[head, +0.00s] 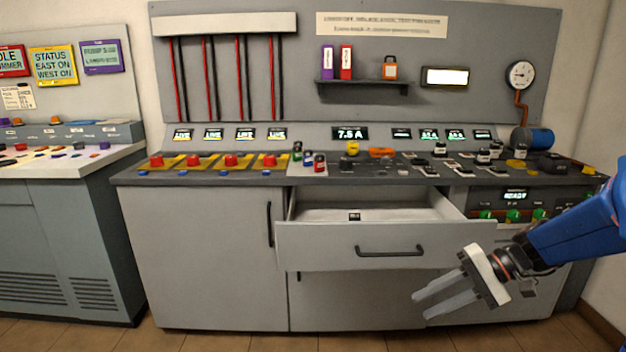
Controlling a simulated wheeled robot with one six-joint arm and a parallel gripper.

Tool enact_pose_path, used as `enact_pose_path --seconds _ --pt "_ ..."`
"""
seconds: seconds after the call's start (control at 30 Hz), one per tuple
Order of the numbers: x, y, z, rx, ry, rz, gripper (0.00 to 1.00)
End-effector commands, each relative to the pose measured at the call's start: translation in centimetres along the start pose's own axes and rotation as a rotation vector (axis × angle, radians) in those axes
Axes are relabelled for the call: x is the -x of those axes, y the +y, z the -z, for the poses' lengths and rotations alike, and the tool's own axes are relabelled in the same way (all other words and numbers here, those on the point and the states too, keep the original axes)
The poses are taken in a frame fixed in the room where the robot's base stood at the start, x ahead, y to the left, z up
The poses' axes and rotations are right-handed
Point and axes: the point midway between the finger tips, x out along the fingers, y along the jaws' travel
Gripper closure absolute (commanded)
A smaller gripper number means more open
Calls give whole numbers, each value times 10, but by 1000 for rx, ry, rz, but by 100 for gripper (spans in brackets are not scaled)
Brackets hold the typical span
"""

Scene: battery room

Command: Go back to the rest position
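My gripper (433,298) is at the lower right, on the end of my blue arm. Its two pale fingers are apart and point down to the left, with nothing between them. It is in front of the cabinet's lower right part, below and to the right of the open drawer (330,250). The drawer is pulled out and holds a small dark item (354,216) on its pale floor. The drawer handle (389,251) is free of my gripper.
The bench top (200,178) carries red buttons on yellow plates, switches and small blocks. A blue cylinder (540,138) and a gauge (520,75) are at the right. Another console (60,220) stands at the left. The wooden floor in front shows clear.

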Motion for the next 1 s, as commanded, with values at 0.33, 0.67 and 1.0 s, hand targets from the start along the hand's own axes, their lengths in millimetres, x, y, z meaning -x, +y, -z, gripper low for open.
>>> enact_pose_path --seconds 0.33,0.67,1.0 --pt "-17 19 -75 112 46 -367 71" --pt "-4 43 -118 263 195 -653 71" --pt "24 54 -140 437 402 -839 71"
